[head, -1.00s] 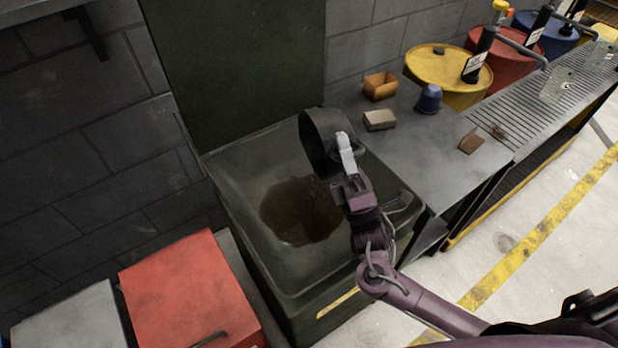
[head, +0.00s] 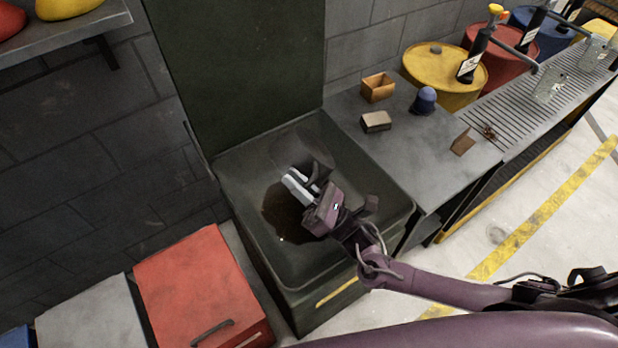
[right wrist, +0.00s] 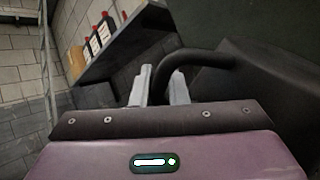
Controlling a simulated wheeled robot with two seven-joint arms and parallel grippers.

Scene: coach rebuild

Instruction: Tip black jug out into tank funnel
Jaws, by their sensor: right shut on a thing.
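The black jug (head: 312,152) hangs over the tank funnel, tilted, its dark body hard to tell from the basin behind. My right gripper (head: 299,186) is shut on its handle. The right wrist view shows the curved black handle (right wrist: 190,58) between the two pale fingers (right wrist: 160,88), with the jug's body (right wrist: 275,85) to the right. The tank funnel (head: 375,185) is a wide dark green basin with a dark brown pool (head: 285,212) in it. The jug's mouth and any stream from it are not clearly visible. My left gripper is not in view.
A grey bench (head: 400,150) adjoins the funnel at right, with an orange box (head: 378,87), a grey block (head: 376,121) and a blue cup (head: 424,100). A tall green panel (head: 240,70) stands behind the funnel. A red box (head: 200,290) stands at front left.

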